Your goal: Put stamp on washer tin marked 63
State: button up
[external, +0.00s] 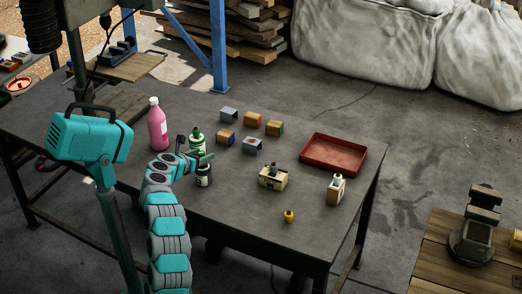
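Several small box-shaped tins stand in a cluster mid-table: grey (228,115), orange-fronted (252,119), orange and green (274,128), blue and yellow (226,137), and grey with a reddish mark (252,145). Their numbers are too small to read, so I cannot tell which is 63. No stamp can be made out for certain; a small yellow knob-like object (289,216) stands near the front edge. My gripper (203,156) is left of the tins, close to a green-capped bottle (196,138) and above a dark jar (204,175). Its fingers are too small to judge.
A pink bottle (157,124) stands at the left. A cream box with a black top (273,178) is mid-table. A red tray (333,153) lies at the right, with a white-and-brown container (336,189) before it.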

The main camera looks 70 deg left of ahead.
jog(key=shift+r, duration=0.25)
jog(key=p+v, duration=0.2)
jog(key=v, duration=1)
jog(key=shift+f, duration=0.2)
dwell(0.4)
